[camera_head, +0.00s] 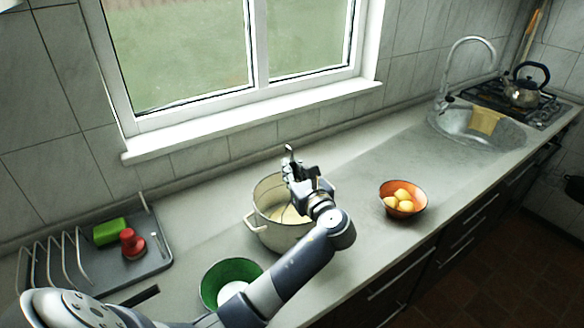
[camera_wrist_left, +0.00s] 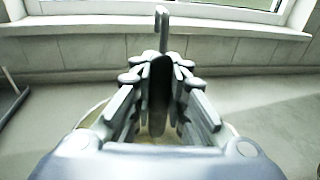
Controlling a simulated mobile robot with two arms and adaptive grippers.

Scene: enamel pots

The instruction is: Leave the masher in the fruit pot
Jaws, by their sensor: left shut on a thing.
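A large cream enamel pot (camera_head: 284,238) stands on the counter with pale yellowish contents (camera_head: 287,214). My left gripper (camera_head: 303,178) is above it, shut on the masher (camera_head: 290,153). The masher's hooked handle end stands up beyond the fingers, and it also shows in the left wrist view (camera_wrist_left: 161,30). The gripper (camera_wrist_left: 160,80) closes around the dark handle there. The masher's lower end is hidden, so I cannot tell whether it touches the contents. An orange bowl (camera_head: 411,210) with several yellow round pieces (camera_head: 402,198) sits to the right. My right gripper is not in view.
A green bowl (camera_head: 214,276) with something white in it stands near the front, close to my left arm. A grey drying rack (camera_head: 150,263) holds a green block (camera_head: 109,232) and a red item (camera_head: 132,244). The counter right of the orange bowl is clear up to the sink (camera_head: 452,128).

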